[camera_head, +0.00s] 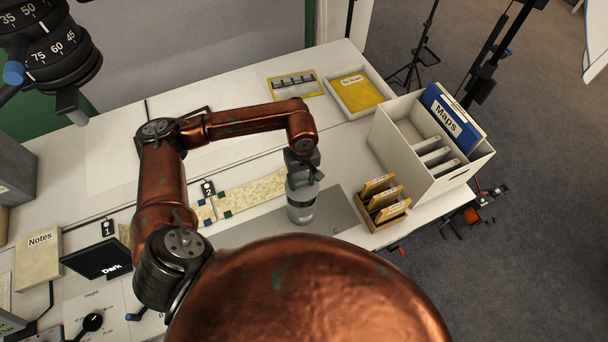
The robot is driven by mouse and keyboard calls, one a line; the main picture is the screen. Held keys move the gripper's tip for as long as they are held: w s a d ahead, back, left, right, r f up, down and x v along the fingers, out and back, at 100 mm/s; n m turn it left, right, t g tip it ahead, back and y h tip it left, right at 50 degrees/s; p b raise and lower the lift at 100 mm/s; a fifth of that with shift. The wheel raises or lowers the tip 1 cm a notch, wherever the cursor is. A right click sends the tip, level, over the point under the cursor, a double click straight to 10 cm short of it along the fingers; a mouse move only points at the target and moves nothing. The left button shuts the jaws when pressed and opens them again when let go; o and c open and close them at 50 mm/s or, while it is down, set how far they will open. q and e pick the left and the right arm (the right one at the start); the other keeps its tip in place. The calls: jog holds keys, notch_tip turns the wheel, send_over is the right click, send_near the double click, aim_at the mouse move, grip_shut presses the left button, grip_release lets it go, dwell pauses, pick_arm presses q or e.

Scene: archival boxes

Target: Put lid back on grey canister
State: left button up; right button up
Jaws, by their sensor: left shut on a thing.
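The grey canister (302,211), with a pale label, stands upright on the light grey mat toward the right of the white table. My left gripper (301,178) comes down from above at the end of the copper arm, directly over the canister's top. It is shut on what appears to be the lid, a small grey piece mostly hidden by the fingers. Whether the lid touches the canister's rim or is seated on it cannot be told from this angle. My right gripper is not in view.
A white box with a blue Maps folder (451,118) and a small wooden card holder (383,203) stand right of the canister. A tray (359,92) with a yellow folder lies behind. A patterned strip (250,194) lies left. The table's right edge is close.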

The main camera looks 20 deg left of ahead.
aim_at(301, 187)
pick_arm(q)
jog(key=shift+s+a+f, duration=0.1)
jog(key=shift+a+f, duration=0.05)
jog(key=shift+f, duration=0.85)
jog(key=shift+f+b, duration=0.45)
jog(key=shift+f, duration=0.3)
jog(key=shift+f+b, duration=0.45)
jog(key=shift+f, duration=0.1)
jog(key=shift+f+b, duration=0.55)
jog(key=shift+b, duration=0.05)
jog(key=shift+f, duration=0.15)
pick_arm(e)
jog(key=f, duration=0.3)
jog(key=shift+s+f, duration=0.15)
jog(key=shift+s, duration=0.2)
pick_arm(q)
jog(key=shift+b, duration=0.45)
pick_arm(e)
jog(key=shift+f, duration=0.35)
